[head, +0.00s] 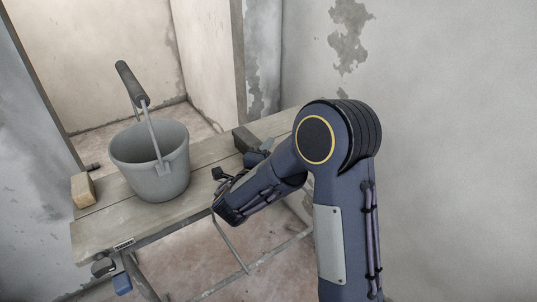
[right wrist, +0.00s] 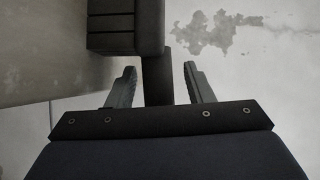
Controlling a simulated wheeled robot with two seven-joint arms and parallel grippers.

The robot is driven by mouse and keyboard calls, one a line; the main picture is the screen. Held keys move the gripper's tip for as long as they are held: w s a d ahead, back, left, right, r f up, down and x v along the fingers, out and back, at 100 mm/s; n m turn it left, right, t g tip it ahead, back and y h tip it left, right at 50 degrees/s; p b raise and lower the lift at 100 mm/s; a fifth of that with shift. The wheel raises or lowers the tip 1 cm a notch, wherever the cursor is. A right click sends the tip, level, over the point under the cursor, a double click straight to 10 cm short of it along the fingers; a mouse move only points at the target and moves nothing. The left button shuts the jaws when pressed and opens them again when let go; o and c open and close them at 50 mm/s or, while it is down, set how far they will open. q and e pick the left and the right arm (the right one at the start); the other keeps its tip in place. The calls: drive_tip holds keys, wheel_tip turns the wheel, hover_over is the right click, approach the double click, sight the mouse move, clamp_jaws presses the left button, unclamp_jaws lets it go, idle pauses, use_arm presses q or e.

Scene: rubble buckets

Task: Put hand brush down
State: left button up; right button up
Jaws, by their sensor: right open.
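The hand brush (head: 244,139) is a dark block on the wooden workbench (head: 115,222), right of the bucket, partly hidden by my right arm. In the right wrist view its dark handle (right wrist: 157,78) lies between the two fingers of my right gripper (right wrist: 160,82). A gap shows on each side of the handle, so the fingers are open around it. In the head view my right gripper (head: 254,158) is close against the brush at the bench, and its fingers are mostly hidden. My left gripper is not in view.
A grey bucket (head: 150,178) with its handle raised stands on the bench left of the brush. A tan block (head: 83,189) lies at the bench's left end. Plastered walls (head: 440,120) stand behind and to the right.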

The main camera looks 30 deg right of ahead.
drive_tip(key=b+v, duration=0.2)
drive_tip(key=v, duration=1)
